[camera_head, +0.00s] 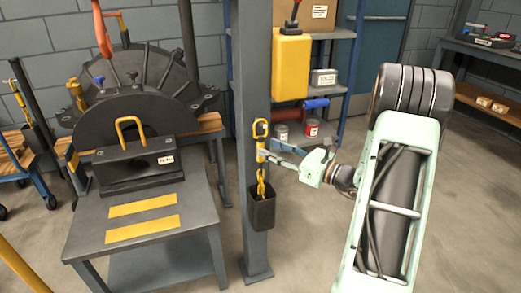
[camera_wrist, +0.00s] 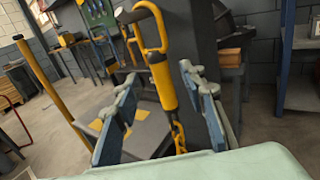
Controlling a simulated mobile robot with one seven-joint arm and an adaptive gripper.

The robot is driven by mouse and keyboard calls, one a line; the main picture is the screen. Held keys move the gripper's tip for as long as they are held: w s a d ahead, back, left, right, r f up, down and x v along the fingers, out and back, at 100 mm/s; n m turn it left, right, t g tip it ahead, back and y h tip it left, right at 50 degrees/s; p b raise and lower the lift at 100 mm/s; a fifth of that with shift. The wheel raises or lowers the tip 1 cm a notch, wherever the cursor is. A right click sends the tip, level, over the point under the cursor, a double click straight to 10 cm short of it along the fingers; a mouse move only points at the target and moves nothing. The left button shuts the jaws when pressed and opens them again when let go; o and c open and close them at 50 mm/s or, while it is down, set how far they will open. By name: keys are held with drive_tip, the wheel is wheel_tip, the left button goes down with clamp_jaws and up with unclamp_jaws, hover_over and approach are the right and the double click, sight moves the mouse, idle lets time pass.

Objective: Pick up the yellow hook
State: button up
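The yellow hook (camera_head: 261,140) hangs upright on the dark grey post, with a loop at its top and a thick yellow body below. Yellow chain (camera_head: 261,186) hangs under it into a small black bin (camera_head: 263,210). In the wrist view the hook (camera_wrist: 162,82) stands between my two blue-grey fingers, with the chain below it. My gripper (camera_head: 275,152) is open and points left at the hook's body; it also shows in the wrist view (camera_wrist: 158,76). A gap shows beside each finger there. I cannot tell whether either finger touches the hook.
The post (camera_head: 251,80) stands close beside the hook. At left, a grey table (camera_head: 85,232) with yellow stripes bears a black split casing (camera_head: 140,135) with a yellow handle. A blue shelf (camera_head: 345,60) stands behind. Floor at front right is clear.

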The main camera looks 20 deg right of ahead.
drive_tip(key=x, duration=0.3)
clamp_jaws()
idle(0.4)
wheel_tip(320, 180, up, 3)
drive_tip(key=shift+r+p, duration=0.25)
drive_tip(key=shift+p, duration=0.45)
drive_tip(key=s+p, duration=0.3)
drive_tip(key=s, duration=1.5)
